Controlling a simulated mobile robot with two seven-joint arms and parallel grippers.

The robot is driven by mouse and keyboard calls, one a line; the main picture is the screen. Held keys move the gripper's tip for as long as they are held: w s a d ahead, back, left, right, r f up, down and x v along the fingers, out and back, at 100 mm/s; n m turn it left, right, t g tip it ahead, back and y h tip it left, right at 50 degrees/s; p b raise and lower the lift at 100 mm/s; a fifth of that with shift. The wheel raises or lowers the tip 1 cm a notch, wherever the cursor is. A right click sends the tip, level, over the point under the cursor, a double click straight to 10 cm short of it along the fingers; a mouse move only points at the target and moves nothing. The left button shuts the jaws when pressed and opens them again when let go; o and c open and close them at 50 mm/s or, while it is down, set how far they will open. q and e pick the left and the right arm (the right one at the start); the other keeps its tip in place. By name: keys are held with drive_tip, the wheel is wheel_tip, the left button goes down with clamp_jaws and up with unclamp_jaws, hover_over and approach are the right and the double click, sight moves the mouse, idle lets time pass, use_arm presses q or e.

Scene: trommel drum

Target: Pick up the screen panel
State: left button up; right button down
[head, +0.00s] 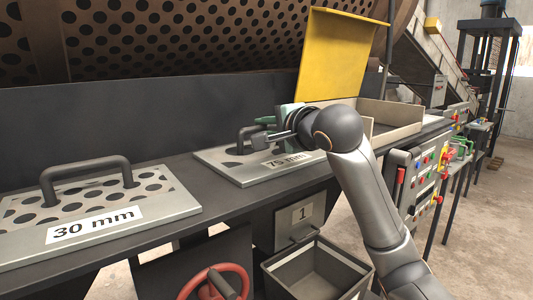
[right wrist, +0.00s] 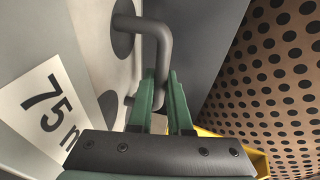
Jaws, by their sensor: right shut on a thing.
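The 75 mm screen panel (head: 213,160) is a pale metal plate with large holes, a white label and a dark bar handle (head: 243,134). It lies on the dark bench, and I see no clear gap under it. My right gripper (head: 262,128) is shut on that handle, coming from the right. In the right wrist view the green fingers (right wrist: 162,88) close around the handle (right wrist: 166,50), beside the panel face (right wrist: 90,40). The 30 mm screen panel (head: 165,205), with smaller holes and its own dark handle (head: 85,168), lies at the left. My left gripper is not in view.
The perforated drum (head: 190,35) hangs behind the dark back wall. A raised yellow lid (head: 335,55) and a beige tray (head: 395,118) are to the right. A red handwheel (head: 213,283), an open bin (head: 315,270) and a button panel (head: 425,175) are at the front.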

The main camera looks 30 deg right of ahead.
drive_tip(key=shift+r, duration=0.15)
drive_tip(key=shift+r, duration=0.55)
wheel_tip(320, 180, up, 2)
drive_tip(key=shift+r+p, duration=0.25)
drive_tip(key=shift+p, duration=0.3)
drive_tip(key=s+d+r, duration=0.8)
drive_tip(key=s+r, duration=0.1)
drive_tip(key=s, duration=0.2)
drive_tip(key=shift+d+r, duration=0.15)
drive_tip(key=shift+d, duration=0.25)
